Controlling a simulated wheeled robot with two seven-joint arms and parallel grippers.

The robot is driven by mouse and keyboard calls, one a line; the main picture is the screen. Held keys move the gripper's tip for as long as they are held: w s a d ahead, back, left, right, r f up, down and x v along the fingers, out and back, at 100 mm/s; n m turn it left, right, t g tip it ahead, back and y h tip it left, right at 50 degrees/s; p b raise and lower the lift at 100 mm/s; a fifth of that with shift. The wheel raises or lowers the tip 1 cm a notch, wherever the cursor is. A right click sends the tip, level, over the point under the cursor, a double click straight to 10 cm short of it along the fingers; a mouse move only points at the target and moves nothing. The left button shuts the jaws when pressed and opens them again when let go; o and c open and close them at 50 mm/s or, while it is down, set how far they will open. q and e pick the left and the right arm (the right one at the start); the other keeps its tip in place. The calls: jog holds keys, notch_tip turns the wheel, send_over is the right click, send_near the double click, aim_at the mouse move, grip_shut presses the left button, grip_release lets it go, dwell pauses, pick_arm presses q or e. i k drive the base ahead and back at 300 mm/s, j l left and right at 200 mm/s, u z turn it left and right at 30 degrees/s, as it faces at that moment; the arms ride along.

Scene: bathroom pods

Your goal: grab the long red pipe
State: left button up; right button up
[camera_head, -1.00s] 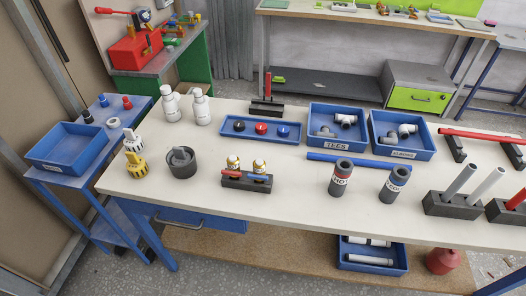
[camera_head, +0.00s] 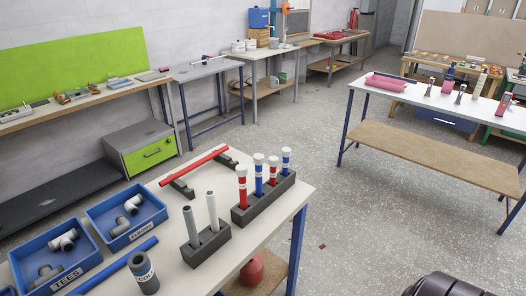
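The long red pipe (camera_head: 194,165) lies across two dark supports near the back right end of the white worktable (camera_head: 255,240). It runs from lower left to upper right and looks fully uncovered. Neither of my grippers shows in the head view, so I cannot see whether they are open or shut.
A black block (camera_head: 264,205) with red and blue capped tubes and a block with grey pipes (camera_head: 205,243) stand in front of the red pipe. Blue bins marked ELBOWS (camera_head: 126,217) and TEES (camera_head: 54,257) are to the left. Open floor (camera_head: 330,225) lies right of the table.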

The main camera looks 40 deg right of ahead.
aim_at(186, 170)
jog(key=i+l+z, duration=0.1)
jog(key=z, duration=0.2)
jog(key=i+l+z, duration=0.1)
jog(key=l+z, duration=0.25)
jog(key=l+u, duration=0.15)
jog(key=u, duration=0.25)
jog(key=l+u, duration=0.15)
jog(key=u, duration=0.25)
jog(key=l+u, duration=0.2)
jog(key=u, duration=0.15)
jog(key=l+u, duration=0.15)
jog(key=u, duration=0.25)
